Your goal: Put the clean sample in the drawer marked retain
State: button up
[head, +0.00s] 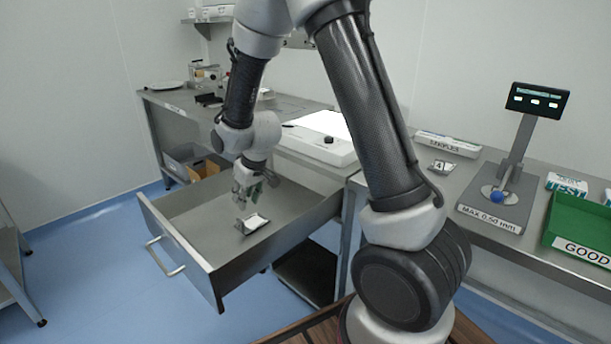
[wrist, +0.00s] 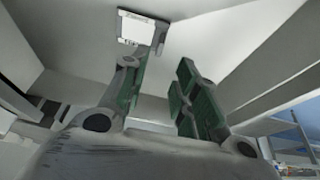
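The drawer (head: 175,240) under the bench is pulled out, and no label is readable on the parts that show. A small flat sample (head: 252,224), white with a dark edge, lies on its floor. The sample (wrist: 137,28) also shows in the wrist view beyond my fingertips. My gripper (head: 246,196) is inside the drawer space, close to the sample. In the wrist view my gripper (wrist: 158,78) has its green-padded fingers apart with nothing between them. The left finger overlaps the sample's lower edge in the picture; I cannot tell whether they touch.
A light box (head: 318,140) stands on the bench above the drawer. To the right are a card marked 4 (head: 441,166), a SAMPLES box (head: 447,143), a gauge stand (head: 498,198) with a blue ball, and a green GOOD tray (head: 580,222). The drawer walls surround my gripper.

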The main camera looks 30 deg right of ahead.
jog(key=s+d+r, duration=0.5)
jog(key=r, duration=0.4)
jog(key=s+d+r+m, duration=0.1)
jog(key=s+d+r, duration=0.2)
jog(key=s, duration=0.5)
jog(key=s+d+r+m+h, duration=0.1)
jog(key=s+d+r, duration=0.2)
jog(key=s+r, duration=0.3)
jog(key=s+d+r+m, duration=0.1)
jog(key=s+d+r, duration=0.3)
jog(key=s, duration=0.7)
jog(key=shift+r+m, duration=0.2)
jog(key=shift+m, duration=0.1)
jog(key=shift+s, duration=0.1)
jog(key=shift+c, duration=0.5)
